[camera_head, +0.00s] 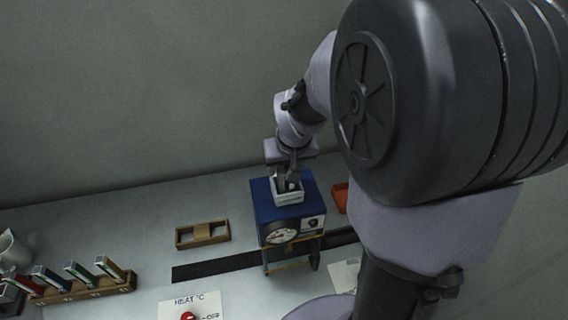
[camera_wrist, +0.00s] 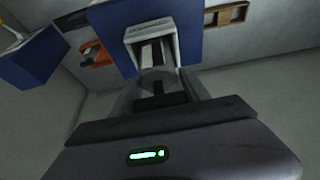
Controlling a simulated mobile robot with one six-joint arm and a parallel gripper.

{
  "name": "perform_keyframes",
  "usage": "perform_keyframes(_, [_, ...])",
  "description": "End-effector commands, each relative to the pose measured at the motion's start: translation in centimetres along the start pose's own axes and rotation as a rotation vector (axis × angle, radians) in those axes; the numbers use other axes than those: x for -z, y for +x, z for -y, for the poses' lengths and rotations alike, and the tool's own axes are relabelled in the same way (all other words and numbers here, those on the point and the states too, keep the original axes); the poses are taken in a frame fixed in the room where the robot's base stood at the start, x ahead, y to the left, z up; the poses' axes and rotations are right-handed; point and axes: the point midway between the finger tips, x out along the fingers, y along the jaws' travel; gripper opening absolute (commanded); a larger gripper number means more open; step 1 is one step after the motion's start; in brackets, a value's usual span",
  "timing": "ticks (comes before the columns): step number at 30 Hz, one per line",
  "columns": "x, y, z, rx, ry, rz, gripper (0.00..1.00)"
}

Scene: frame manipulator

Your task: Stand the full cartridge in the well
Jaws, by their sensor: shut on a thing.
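The white open-topped well (camera_head: 288,197) sits on top of a blue machine (camera_head: 267,212) with a round gauge on its front. My gripper (camera_head: 290,181) points down at the well's mouth, its fingertips in or just over it. In the wrist view my gripper (camera_wrist: 156,84) is shut on a grey piece, apparently the cartridge, mostly hidden by the fingers. The white well (camera_wrist: 150,30) lies straight beyond the fingertips. I cannot tell how deep the piece is or whether it touches the well floor. Its fill does not show.
A wooden rack (camera_head: 85,290) with several colour-marked pieces stands at the left. A shallow wooden tray (camera_head: 203,234) lies left of the machine, an orange tray (camera_head: 340,196) right of it. A dark strip (camera_head: 215,267) crosses the table. A heat card (camera_head: 180,303) with a red knob lies in front.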

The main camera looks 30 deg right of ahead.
Motion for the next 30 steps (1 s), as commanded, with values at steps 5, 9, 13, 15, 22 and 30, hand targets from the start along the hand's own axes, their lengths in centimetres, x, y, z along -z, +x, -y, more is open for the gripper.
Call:
perform_keyframes(5, [0.0, 0.0, 0.0, 0.000, 0.000, 0.000, 0.78])
perform_keyframes(9, [0.0, 0.0, 0.0, 0.000, 0.000, 0.000, 0.80])
perform_keyframes(13, [0.0, 0.0, 0.0, 0.000, 0.000, 0.001, 0.80])
perform_keyframes(15, [0.0, -0.3, 0.0, 0.000, 0.000, 0.000, 0.80])
perform_keyframes(22, [0.2, -5.5, 0.0, 0.000, 0.001, -0.006, 0.80])
perform_keyframes(30, [0.2, -13.4, 0.0, 0.000, 0.000, -0.004, 0.80])
